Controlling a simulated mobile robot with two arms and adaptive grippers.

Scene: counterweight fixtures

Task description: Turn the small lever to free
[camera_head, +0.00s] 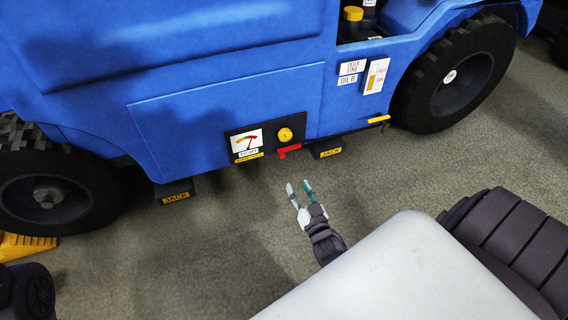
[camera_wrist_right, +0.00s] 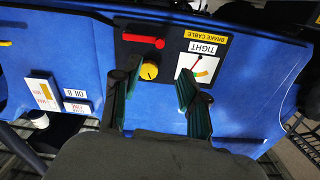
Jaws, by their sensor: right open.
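The small red lever (camera_head: 289,151) sits low on the black panel on the side of the blue vehicle, below the round yellow knob (camera_head: 285,134). In the right wrist view, which shows the panel upside down, the red lever (camera_wrist_right: 143,41) lies roughly level beyond the yellow knob (camera_wrist_right: 149,69). A gauge marked TIGHT (camera_head: 247,141) is beside the knob, with a yellow BRAKE CABLE label in the wrist view. My right gripper (camera_head: 298,187) is open and empty, in front of and below the panel, apart from the lever. My left gripper is not seen.
Black JACK blocks (camera_head: 178,194) (camera_head: 327,153) stick out low on either side of the panel. Large black wheels (camera_head: 457,80) flank the vehicle side. A yellow handle (camera_head: 378,119) is to the right of the panel. The grey floor around my right gripper is clear.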

